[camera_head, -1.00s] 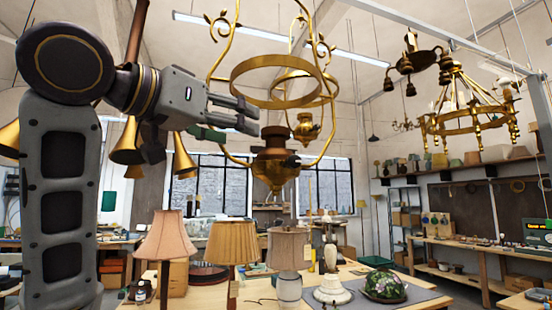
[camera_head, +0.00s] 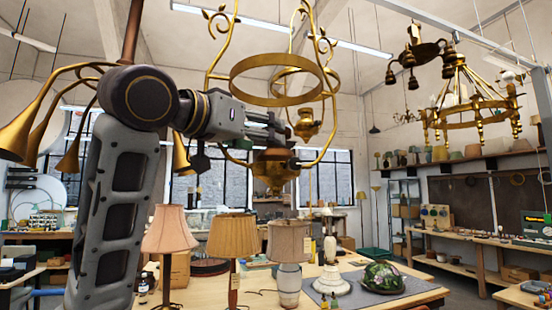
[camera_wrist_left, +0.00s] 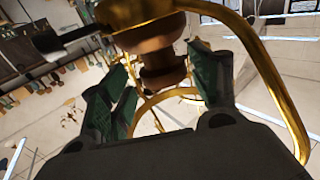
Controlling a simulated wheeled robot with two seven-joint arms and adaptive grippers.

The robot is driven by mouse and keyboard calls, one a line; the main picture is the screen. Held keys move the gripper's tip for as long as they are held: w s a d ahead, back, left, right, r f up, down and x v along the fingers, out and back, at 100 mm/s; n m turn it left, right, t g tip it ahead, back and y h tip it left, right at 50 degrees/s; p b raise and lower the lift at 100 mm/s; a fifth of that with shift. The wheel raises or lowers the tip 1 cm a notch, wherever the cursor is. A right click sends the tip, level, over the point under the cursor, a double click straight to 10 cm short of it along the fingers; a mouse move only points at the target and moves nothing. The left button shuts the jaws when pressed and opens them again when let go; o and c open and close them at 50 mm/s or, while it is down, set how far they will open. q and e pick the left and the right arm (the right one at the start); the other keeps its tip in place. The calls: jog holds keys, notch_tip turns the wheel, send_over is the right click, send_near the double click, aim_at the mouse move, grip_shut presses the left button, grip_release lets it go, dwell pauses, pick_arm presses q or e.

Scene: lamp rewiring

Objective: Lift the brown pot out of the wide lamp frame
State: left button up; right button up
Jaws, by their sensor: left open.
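The wide lamp frame (camera_head: 277,101) is a hanging brass frame with a broad ring and curved side arms. The brown pot (camera_head: 272,166) sits low in it, between the side arms. My left gripper (camera_head: 284,130) reaches in from the left, open, just above the pot's body in the head view. In the left wrist view the pot (camera_wrist_left: 160,62) shows between the two spread, green-padded fingers of my gripper (camera_wrist_left: 165,75). I cannot tell whether either finger touches it. A curved brass arm of the frame passes at right there. My right gripper is out of view.
Shaded table lamps (camera_head: 232,240) and a patterned dome shade (camera_head: 384,277) stand on the bench below. Brass horns (camera_head: 40,115) hang at left, near my arm. A brass chandelier (camera_head: 470,115) hangs at right. Open air lies between frame and chandelier.

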pick_arm(q)
jog(key=shift+w+d, duration=0.35)
jog(key=shift+w, duration=0.2)
jog(key=p+x, duration=0.1)
jog(key=x, duration=0.2)
jog(key=shift+p, duration=0.3)
jog(key=shift+w+d, duration=0.4)
jog(key=shift+w, duration=0.1)
jog(key=c, duration=0.8)
jog(key=shift+r, duration=0.15)
